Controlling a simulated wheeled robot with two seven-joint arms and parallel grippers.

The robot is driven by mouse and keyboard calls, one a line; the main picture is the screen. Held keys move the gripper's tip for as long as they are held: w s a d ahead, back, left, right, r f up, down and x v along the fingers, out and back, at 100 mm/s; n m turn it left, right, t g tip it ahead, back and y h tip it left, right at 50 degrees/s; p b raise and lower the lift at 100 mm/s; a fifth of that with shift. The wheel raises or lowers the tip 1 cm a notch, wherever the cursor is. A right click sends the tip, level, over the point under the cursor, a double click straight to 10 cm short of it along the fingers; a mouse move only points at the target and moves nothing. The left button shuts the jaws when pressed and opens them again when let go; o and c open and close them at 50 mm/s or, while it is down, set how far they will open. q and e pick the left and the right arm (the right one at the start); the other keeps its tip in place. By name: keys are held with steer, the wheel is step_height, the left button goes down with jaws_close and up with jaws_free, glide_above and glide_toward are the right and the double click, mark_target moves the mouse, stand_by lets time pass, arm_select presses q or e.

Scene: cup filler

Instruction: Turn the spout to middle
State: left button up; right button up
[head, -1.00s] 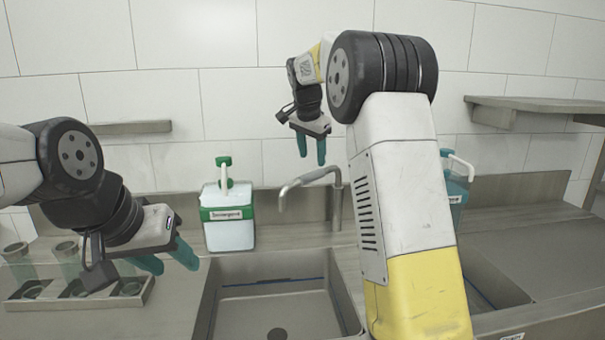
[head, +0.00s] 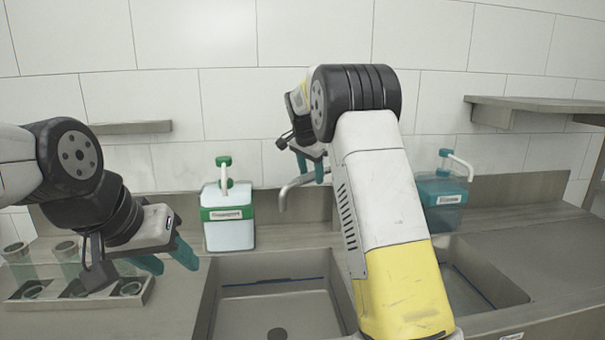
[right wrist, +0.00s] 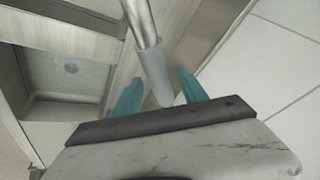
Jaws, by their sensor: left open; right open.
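The metal spout (head: 291,188) reaches out to the left, its bent end hanging over the rear of the left sink basin (head: 270,262). Its base is hidden behind my right arm. My right gripper (head: 312,178) is open at the spout, with its teal fingers pointing down. In the right wrist view, a metal pipe of the faucet (right wrist: 146,30) with a grey sleeve runs between the two open fingers (right wrist: 158,92); I cannot tell whether they touch it. My left gripper (head: 172,262) is open and empty over the counter, left of the basin.
A white and green dispenser (head: 228,232) stands behind the left basin. A teal dispenser (head: 440,205) stands behind the right basin (head: 480,275). A rack with cups (head: 140,300) is at the far left, close to my left gripper. Shelves hang on the tiled wall.

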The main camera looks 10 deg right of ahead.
jaws_close()
stand_by(1.3)
